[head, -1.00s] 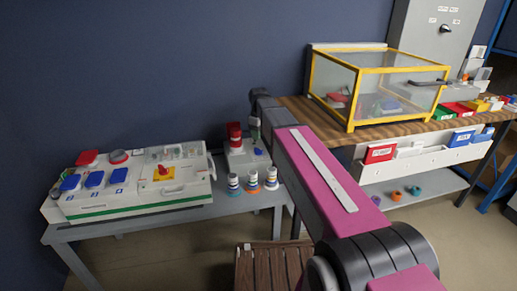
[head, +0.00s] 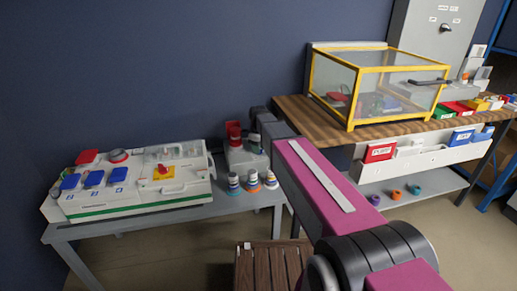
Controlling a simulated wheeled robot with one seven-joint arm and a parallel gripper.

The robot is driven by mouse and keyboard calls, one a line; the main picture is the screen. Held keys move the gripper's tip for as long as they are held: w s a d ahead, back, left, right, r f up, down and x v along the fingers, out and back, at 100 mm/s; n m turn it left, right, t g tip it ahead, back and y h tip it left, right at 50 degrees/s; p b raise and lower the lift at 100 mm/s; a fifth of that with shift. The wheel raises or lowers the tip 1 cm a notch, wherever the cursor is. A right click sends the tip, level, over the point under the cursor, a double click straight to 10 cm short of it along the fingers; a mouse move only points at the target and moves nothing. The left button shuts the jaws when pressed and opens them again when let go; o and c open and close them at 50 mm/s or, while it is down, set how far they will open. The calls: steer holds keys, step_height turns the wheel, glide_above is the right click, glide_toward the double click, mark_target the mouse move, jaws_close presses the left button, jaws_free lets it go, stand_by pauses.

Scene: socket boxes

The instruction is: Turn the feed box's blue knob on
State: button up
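A small white box (head: 238,163) stands at the right end of the grey table, with a red fitting (head: 233,134) on its left side. I cannot read a label that names it the feed box. My gripper (head: 254,145) is small and dark at the end of my arm, pointing down at the right part of this box's top. The blue knob is not visible now; the gripper seems to cover that spot. I cannot make out the fingers, or whether they touch anything.
A larger white panel box (head: 140,200) with blue and red covers fills the table's left. Several striped cylinders (head: 252,183) stand at the table's front edge, close to the small box. A yellow-framed clear case (head: 350,126) sits on a wooden bench (head: 325,122) at right.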

jaws_close()
steer(key=shift+m, duration=0.4)
steer(key=m, duration=0.2)
steer(key=shift+m, duration=0.4)
steer(key=m, duration=0.3)
steer(key=shift+m, duration=0.4)
steer(key=m, duration=1)
steer(key=shift+m, duration=0.4)
